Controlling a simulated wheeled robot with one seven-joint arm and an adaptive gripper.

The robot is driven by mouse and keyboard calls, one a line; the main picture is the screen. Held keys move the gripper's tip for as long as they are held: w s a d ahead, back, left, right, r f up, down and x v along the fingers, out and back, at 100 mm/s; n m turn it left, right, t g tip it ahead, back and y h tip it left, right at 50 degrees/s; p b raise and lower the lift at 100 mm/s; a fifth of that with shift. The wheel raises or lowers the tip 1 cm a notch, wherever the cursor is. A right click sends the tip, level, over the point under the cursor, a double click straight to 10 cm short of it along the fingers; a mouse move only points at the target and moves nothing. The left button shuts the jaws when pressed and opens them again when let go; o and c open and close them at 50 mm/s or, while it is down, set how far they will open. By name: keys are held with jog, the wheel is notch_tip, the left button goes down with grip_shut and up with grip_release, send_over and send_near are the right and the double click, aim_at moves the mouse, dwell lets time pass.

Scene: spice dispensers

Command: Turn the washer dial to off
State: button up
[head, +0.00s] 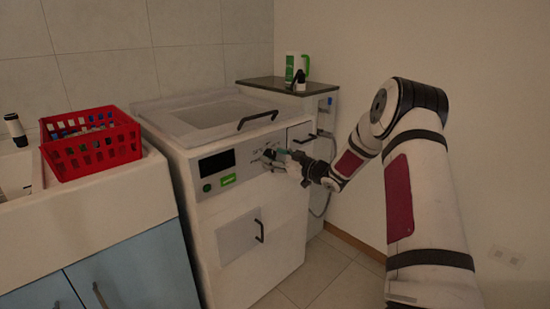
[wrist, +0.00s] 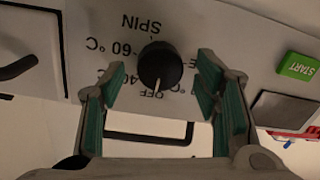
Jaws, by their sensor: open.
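The washer (head: 205,215) is a white machine with a sloped control panel, left of my arm in the head view. The black round washer dial (wrist: 160,64) is in the middle of the wrist view. Its white pointer line points down in that picture, at or very near the upside-down OFF label. SPIN, 60 °C and 40 marks surround it. My gripper (wrist: 161,76) is open, with one green-padded finger on each side of the dial and a gap at both sides. In the head view my gripper (head: 279,162) is at the panel and hides much of the dial.
A green START button (wrist: 298,66) and a dark display (head: 217,162) are on the panel. A black handle (head: 258,120) is on the lid, another (head: 259,231) on the front. A red basket (head: 92,152) sits on the left counter.

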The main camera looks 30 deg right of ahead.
jog(key=v, duration=1.1)
jog(key=shift+s, duration=0.3)
jog(key=shift+r, duration=0.1)
